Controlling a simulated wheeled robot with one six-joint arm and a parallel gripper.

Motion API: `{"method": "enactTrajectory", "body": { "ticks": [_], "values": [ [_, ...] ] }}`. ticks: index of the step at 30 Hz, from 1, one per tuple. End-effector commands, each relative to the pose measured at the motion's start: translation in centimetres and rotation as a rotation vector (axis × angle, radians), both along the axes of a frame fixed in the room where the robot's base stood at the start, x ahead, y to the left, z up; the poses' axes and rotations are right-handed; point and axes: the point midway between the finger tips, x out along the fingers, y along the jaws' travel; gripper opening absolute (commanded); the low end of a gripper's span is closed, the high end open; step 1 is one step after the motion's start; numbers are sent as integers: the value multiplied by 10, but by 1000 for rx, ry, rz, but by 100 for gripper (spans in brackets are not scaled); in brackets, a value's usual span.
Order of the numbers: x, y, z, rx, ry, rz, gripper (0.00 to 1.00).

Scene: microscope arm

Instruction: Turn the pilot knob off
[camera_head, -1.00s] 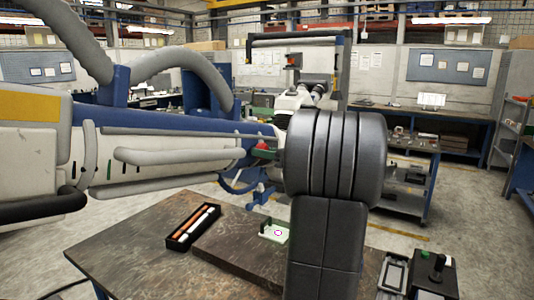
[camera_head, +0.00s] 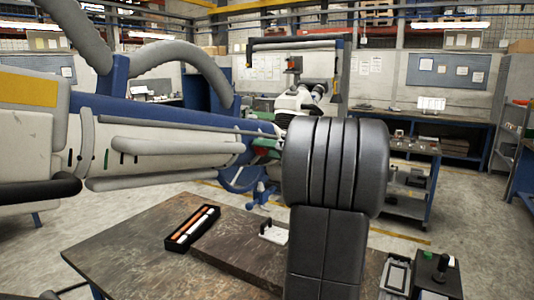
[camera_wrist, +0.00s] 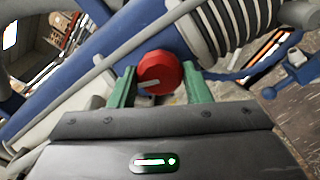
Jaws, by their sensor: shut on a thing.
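The red pilot knob (camera_wrist: 160,68) sits on the side of the blue and white microscope arm (camera_head: 180,115). It is round, with a pale pointer line that lies nearly level, pointing left in the wrist view. My gripper (camera_wrist: 160,82) has one green finger on each side of the knob and is shut on it. In the head view the knob (camera_head: 266,143) is a small red patch, partly hidden by my dark wrist. A white plate with a dark handle (camera_head: 273,233) lies on the table below.
The brown table (camera_head: 130,245) is below the arm. A black tray (camera_head: 192,228) with orange and white sticks lies on it. Thick grey hoses (camera_head: 170,60) loop above the arm. A black joystick box (camera_head: 437,275) stands at bottom right.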

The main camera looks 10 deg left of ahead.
Motion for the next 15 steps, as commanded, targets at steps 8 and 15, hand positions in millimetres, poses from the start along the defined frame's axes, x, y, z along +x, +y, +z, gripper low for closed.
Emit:
{"method": "enactTrajectory", "body": {
  "ticks": [8, 15],
  "values": [
    [0, 0, 2, 100, 241, -1, 21],
    [0, 0, 3, 187, 452, -2, 21]
  ]
}}
